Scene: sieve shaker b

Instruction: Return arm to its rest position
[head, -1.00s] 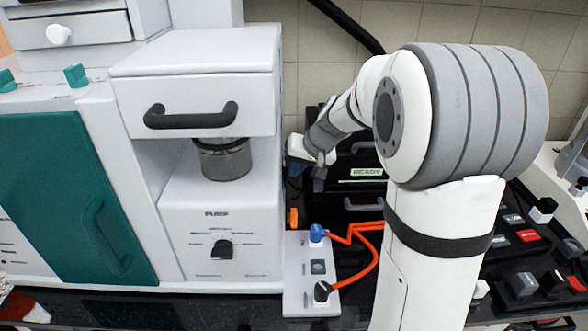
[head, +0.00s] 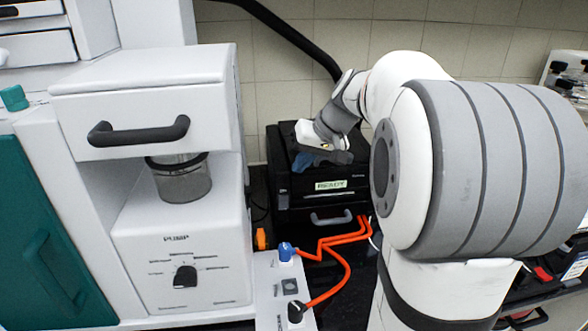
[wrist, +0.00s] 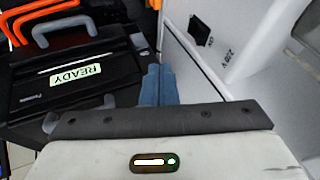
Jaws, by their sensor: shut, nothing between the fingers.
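My gripper (head: 308,161) is in front of the upper part of a black box with a green READY label (head: 331,184) in the head view. It is to the right of the white pump cabinet (head: 230,200). In the wrist view, its blue-grey fingers (wrist: 158,84) lie together with nothing between them.
A dark-handled drawer (head: 150,95) sits above a metal jar (head: 182,180) and a pump knob (head: 185,277). A small white panel (head: 272,300) has a blue connector with orange cables (head: 335,255). A black hose (head: 300,40) runs along the tiled wall.

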